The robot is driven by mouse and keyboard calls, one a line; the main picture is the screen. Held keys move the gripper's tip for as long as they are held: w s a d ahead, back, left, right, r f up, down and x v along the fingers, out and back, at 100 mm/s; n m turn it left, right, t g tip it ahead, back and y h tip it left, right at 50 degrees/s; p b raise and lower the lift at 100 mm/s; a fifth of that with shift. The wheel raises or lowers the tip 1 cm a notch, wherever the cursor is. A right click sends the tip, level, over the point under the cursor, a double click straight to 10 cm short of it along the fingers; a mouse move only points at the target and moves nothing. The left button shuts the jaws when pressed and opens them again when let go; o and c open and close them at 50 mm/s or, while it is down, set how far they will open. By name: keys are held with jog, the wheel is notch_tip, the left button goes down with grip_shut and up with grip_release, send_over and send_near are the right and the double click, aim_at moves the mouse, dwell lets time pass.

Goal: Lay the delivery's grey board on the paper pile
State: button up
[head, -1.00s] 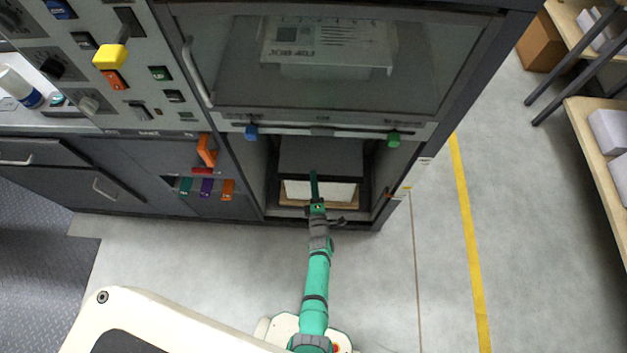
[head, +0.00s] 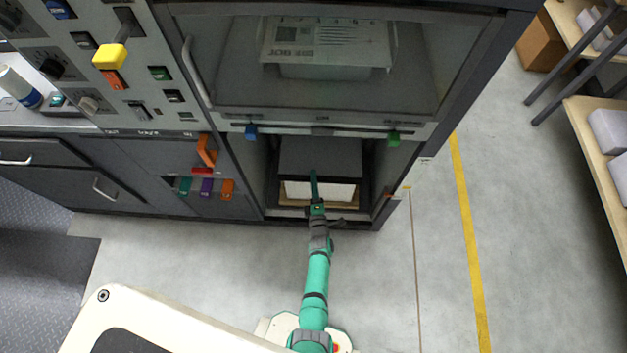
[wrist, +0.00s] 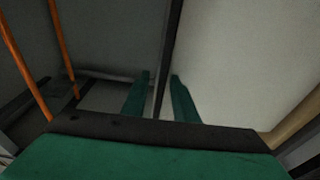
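A dark grey board (head: 320,153) lies flat on top of a white paper pile (head: 335,192) in the low bay of the machine. My gripper (head: 314,174) is at the front of the pile, level with the board's front edge in the head view. In the wrist view, my two green fingers (wrist: 160,76) stand apart. A thin dark strip, seemingly the board's edge (wrist: 171,45), runs between them, with gaps visible on both sides. The pale face of the paper pile (wrist: 235,65) fills the right side there. Finger contact is not visible.
The pile stands on a wooden base (head: 345,204) between the bay's dark side walls. A glass window (head: 420,75) and a rail with blue (head: 251,132) and green (head: 393,138) tabs are above the bay. An orange handle (head: 206,150) projects at left.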

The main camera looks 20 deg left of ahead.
jog(key=s+d+r+m+h, duration=0.1)
jog(key=s+d+r+m, duration=0.15)
jog(key=s+d, duration=0.55)
jog(key=s+d+r+m+h, duration=0.2)
jog(key=s+d+m, duration=0.1)
jog(key=s, duration=0.8)
jog(key=s+d+r+m+h, duration=0.1)
jog(key=s+d+r+m, duration=0.1)
jog(key=s+r+m, duration=0.3)
jog(key=s+d+r+m+h, duration=0.2)
jog(key=s+r+m, duration=0.4)
jog(key=r, duration=0.6)
jog(key=s+d+r+m+g+h, duration=0.1)
jog(key=s+d+r+m, duration=0.1)
jog(key=s+r+m, duration=0.4)
notch_tip(320, 180, up, 4)
jog(key=shift+f+h, duration=0.15)
jog(key=shift+h, duration=0.15)
jog(key=shift+m, duration=0.25)
